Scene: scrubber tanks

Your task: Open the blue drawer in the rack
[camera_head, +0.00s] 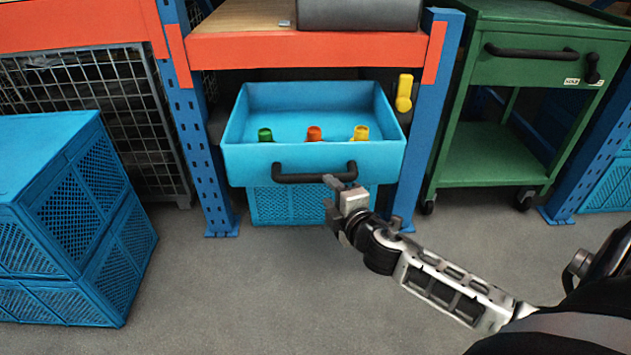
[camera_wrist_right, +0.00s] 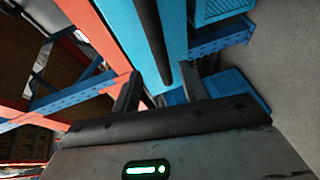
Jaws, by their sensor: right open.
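The blue drawer (camera_head: 312,160) is pulled out of the rack, so its inside shows from above. A black bar handle (camera_head: 314,173) runs across its front, and it also shows in the right wrist view (camera_wrist_right: 150,35). My right gripper (camera_head: 331,197) is open at the right part of the handle, just below it. In the right wrist view the bar lies in line with the gap between my fingers (camera_wrist_right: 160,90). I cannot tell whether they touch it. My left gripper is not in view.
Green, red and yellow-topped items (camera_head: 314,133) stand in the drawer. Blue rack posts (camera_head: 438,110) flank it, with a yellow piece (camera_head: 404,92) at the right. Blue crates (camera_head: 75,215) stand left, a green cart (camera_head: 510,150) right. The floor (camera_head: 250,290) in front is clear.

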